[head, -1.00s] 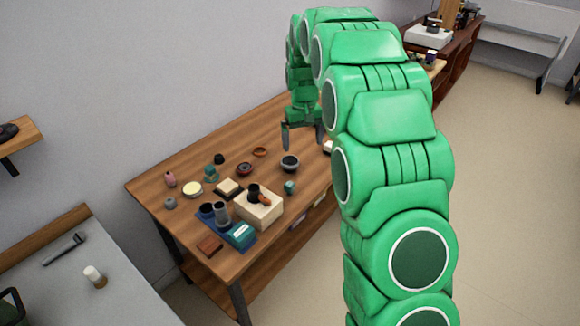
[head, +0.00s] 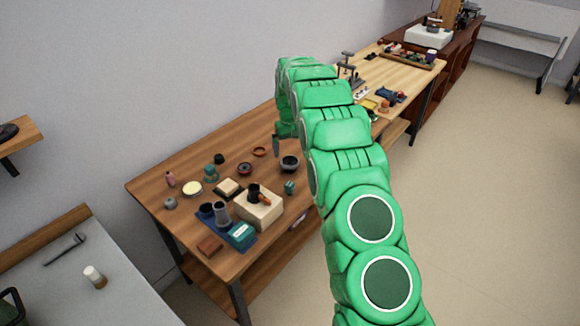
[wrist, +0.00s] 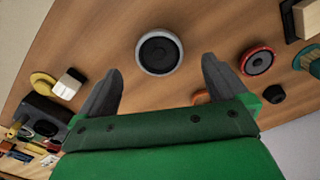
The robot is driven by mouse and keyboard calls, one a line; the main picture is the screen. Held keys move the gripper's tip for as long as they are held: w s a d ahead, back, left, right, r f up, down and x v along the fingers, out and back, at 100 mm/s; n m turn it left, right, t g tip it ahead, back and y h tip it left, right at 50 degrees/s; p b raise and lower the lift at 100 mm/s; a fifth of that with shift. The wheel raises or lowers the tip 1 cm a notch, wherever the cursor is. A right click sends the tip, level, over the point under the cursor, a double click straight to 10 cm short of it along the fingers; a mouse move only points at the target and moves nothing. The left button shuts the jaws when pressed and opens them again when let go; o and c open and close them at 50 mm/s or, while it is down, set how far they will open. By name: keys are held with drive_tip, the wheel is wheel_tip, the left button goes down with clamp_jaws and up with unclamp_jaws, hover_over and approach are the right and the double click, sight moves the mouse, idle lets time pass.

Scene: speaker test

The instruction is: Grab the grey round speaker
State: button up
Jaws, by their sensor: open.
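The grey round speaker (wrist: 159,51) lies on the wooden table, with a light grey rim and a dark cone. In the wrist view it is just beyond my open fingertips, centred between them and apart from them. In the head view the speaker (head: 290,163) sits near the middle of the table, right of the visible finger. My gripper (wrist: 161,72) is open and empty, with two dark fingers spread. In the head view my gripper (head: 276,146) is mostly hidden by my arm; one finger shows pointing down.
A red-rimmed round part (wrist: 257,61) lies right of the speaker, with a black knob (wrist: 273,94) nearby. An orange ring (head: 259,152) lies behind the speaker. A teal piece (head: 290,187) and a cream block (head: 258,212) are in front. Bare wood surrounds the speaker.

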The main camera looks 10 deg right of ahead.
sight(290, 161)
drive_tip(key=shift+w+d+f, duration=0.1)
drive_tip(key=shift+w+f, duration=0.05)
drive_tip(key=shift+f, duration=3.65)
drive_tip(key=c, duration=1.3)
drive_tip(key=shift+o, duration=0.2)
drive_tip(key=shift+r, duration=1.6)
drive_tip(key=shift+s+r, duration=0.75)
drive_tip(key=shift+r, duration=0.05)
drive_tip(key=s+r, duration=0.8)
drive_tip(key=s, duration=0.4)
drive_tip(key=shift+s+d, duration=0.25)
drive_tip(key=shift+d, duration=0.2)
